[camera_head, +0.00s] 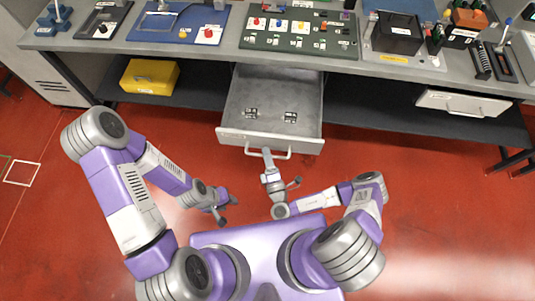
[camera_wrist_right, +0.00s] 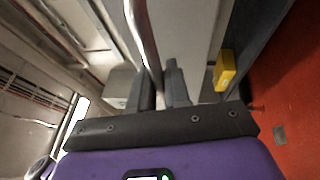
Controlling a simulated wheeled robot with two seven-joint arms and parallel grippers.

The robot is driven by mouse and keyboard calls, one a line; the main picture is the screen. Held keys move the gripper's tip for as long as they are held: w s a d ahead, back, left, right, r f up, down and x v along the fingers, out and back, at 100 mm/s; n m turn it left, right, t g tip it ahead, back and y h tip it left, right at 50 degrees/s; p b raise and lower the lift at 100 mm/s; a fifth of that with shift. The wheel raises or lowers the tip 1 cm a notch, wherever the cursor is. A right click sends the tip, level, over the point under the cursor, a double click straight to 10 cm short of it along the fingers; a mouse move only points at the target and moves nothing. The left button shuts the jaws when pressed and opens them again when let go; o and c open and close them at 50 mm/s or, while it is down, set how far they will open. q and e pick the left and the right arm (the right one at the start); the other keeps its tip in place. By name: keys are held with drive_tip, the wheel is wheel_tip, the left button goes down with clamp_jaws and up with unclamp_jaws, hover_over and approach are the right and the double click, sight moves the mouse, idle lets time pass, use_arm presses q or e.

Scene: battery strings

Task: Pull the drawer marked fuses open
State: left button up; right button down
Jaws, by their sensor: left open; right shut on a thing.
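A grey drawer (camera_head: 272,95) under the bench is pulled out and open, with small dark parts lying inside. Its front panel (camera_head: 232,135) carries a bar handle (camera_head: 284,155); I cannot read its marking. In the right wrist view the silver bar (camera_wrist_right: 142,40) runs between the two fingers (camera_wrist_right: 163,90). My left gripper (camera_head: 226,211) is open and empty, over the red floor to the left of the drawer front.
A second drawer (camera_head: 463,103) at the right is shut. A yellow box (camera_head: 149,77) sits on the shelf left of the open drawer. The bench top (camera_head: 225,47) holds boards, trays and battery parts. Red floor (camera_head: 420,180) is free at the right.

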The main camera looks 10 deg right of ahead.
drive_tip(key=c, duration=1.2)
unclamp_jaws()
drive_tip(key=shift+o, duration=0.2)
drive_tip(key=s+f, duration=0.1)
drive_tip(key=s, duration=0.6)
drive_tip(key=shift+s+d+f, duration=0.2)
drive_tip(key=shift+d, duration=0.2)
